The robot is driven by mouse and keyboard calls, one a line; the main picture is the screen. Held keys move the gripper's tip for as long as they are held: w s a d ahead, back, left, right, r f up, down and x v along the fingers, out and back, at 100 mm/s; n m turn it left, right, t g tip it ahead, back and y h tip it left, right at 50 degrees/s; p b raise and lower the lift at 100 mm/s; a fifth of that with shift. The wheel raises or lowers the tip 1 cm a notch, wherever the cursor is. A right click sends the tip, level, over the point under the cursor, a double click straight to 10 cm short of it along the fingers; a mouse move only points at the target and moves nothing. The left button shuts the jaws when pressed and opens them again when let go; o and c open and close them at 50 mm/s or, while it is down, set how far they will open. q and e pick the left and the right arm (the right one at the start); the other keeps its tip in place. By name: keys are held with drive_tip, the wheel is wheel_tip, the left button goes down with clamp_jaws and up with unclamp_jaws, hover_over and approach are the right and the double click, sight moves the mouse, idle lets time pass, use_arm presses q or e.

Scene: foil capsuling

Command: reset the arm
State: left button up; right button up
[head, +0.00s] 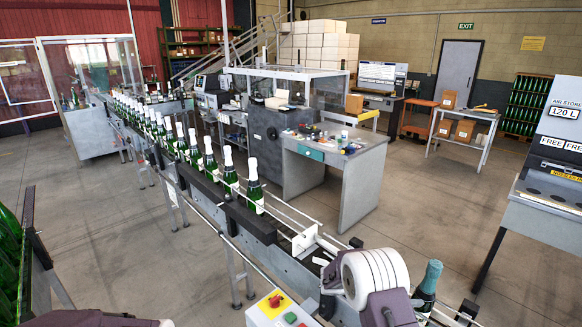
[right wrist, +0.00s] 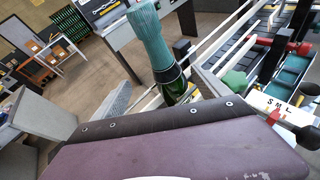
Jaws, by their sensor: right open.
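My right gripper (head: 410,304) is at the lower right of the head view, beside a bottle with a teal foil capsule (head: 429,276). In the right wrist view the right gripper (right wrist: 160,95) is open, with a grey finger on each side of the picture's middle. The green bottle's teal foil (right wrist: 149,38) shows between the fingers; its lower part is hidden, and I cannot tell whether the fingers touch it. Only a purple part of my left arm shows at the lower left of the head view; its fingers are out of view.
A row of white-topped green bottles (head: 207,158) stands on the conveyor (head: 275,262). A control box (head: 280,311) with red and green buttons is at the near edge. A workbench (head: 345,180) stands behind. Open floor lies between the bench and the right-hand station (head: 545,225).

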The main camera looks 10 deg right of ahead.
drive_tip(key=s+a+f+m+g+y+b, duration=0.1)
drive_tip(key=s+a+m+y+b, duration=0.25)
drive_tip(key=s, duration=0.35)
drive_tip(key=s+a+f+m+g+y+b, duration=0.1)
drive_tip(key=s+a+f+m+y+b, duration=0.2)
drive_tip(key=s, duration=0.4)
use_arm(q)
wheel_tip(320, 180, down, 7)
drive_tip(key=shift+p, duration=0.4)
use_arm(e)
drive_tip(key=s+a+f+m+t+y, duration=0.1)
drive_tip(key=s+a+f+m+y, duration=0.1)
drive_tip(key=a, duration=0.5)
drive_tip(key=s+a+f+m+y, duration=0.2)
drive_tip(key=s+a+m+y, duration=0.3)
drive_tip(key=a+m, duration=0.2)
drive_tip(key=shift+a+f+m+t+y, duration=0.25)
drive_tip(key=shift+m+t+y, duration=0.15)
drive_tip(key=shift+m, duration=0.85)
use_arm(q)
drive_tip(key=shift+s, duration=0.15)
use_arm(e)
drive_tip(key=shift+s, duration=0.2)
use_arm(q)
drive_tip(key=shift+f, duration=0.1)
use_arm(e)
drive_tip(key=shift+w+d, duration=0.1)
drive_tip(key=shift+w, duration=0.05)
